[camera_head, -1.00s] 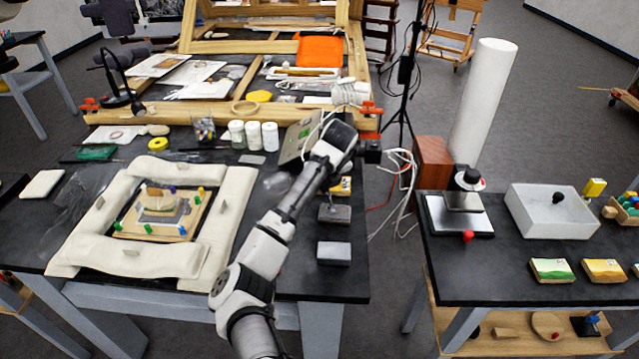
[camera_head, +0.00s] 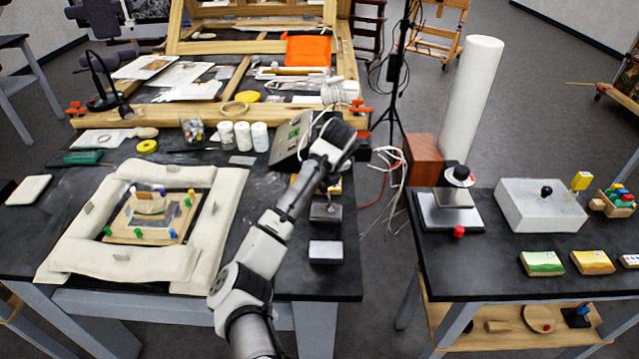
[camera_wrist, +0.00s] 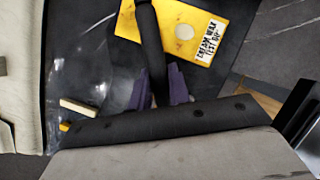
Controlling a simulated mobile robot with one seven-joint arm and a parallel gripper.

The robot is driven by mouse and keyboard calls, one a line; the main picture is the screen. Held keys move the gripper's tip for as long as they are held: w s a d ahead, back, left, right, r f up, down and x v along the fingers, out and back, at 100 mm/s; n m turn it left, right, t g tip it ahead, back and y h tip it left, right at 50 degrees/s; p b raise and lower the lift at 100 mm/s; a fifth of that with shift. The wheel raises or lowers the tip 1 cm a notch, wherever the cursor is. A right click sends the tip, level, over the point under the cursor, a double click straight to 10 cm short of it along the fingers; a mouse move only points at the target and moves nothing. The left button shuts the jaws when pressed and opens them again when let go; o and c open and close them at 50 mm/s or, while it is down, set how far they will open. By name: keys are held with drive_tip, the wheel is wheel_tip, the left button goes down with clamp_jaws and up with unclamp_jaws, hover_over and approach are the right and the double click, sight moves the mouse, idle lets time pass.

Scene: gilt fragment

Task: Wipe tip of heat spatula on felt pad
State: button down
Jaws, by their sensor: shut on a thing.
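My gripper (camera_wrist: 159,86) shows in the wrist view as two purple fingers closed on a black rod-like handle, which I take to be the heat spatula (camera_wrist: 149,40). The handle runs up past the top edge of that view, and its tip is not seen. In the head view my arm hides the gripper and the spatula. Two small blocks lie beside my arm on the dark table: a dark grey one (camera_head: 325,212) and a pale-topped one (camera_head: 325,250). I cannot tell which is the felt pad. Neither is clearly seen in the wrist view.
A yellow card marked cream wax test (camera_wrist: 180,28) lies under the handle. White padding (camera_head: 225,215) surrounds a gilt fragment (camera_head: 150,215) at left. A control box (camera_head: 290,143) with cables stands behind my wrist. A gap separates this table from the right table (camera_head: 490,270).

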drive_tip(key=shift+r, duration=2.4)
drive_tip(key=shift+s+f, duration=0.1)
